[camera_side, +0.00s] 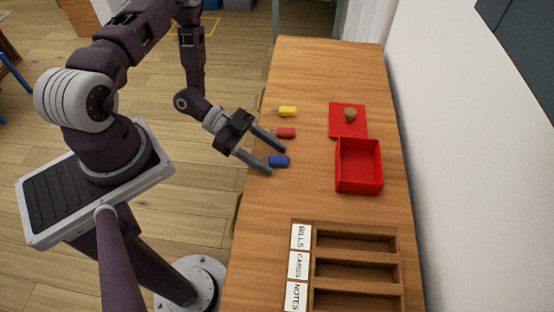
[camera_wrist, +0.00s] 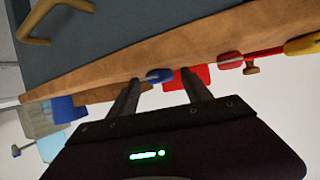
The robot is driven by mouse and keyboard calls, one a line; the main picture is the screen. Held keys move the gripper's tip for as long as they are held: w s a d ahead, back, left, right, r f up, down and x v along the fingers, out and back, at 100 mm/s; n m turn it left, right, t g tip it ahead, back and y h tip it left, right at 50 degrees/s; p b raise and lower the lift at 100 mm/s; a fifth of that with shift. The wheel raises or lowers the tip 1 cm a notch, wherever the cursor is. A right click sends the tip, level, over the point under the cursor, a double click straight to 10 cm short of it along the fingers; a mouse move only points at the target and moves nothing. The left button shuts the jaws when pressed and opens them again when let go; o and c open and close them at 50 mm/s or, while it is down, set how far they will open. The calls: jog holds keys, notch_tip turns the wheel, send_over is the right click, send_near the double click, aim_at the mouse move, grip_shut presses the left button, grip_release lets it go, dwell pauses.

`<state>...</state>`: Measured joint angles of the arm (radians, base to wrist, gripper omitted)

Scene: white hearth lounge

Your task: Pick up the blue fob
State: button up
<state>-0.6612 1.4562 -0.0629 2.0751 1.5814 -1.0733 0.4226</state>
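The blue fob (camera_side: 278,161) lies near the left edge of the wooden table in the side view. It also shows in the wrist view (camera_wrist: 160,76), just beyond and between my fingertips. My gripper (camera_side: 278,161) is open, with one finger on each side of the blue fob in the side view; it also shows in the wrist view (camera_wrist: 160,90). I cannot tell how high the fingers are above the table. No contact with the fob is visible.
A red fob (camera_side: 286,133) lies close to the upper finger, with a yellow fob (camera_side: 288,111) beyond. A labelled wooden tray (camera_side: 355,254) is nearer the camera.

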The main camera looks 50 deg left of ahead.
grip_shut()
jog(key=shift+r, duration=0.1)
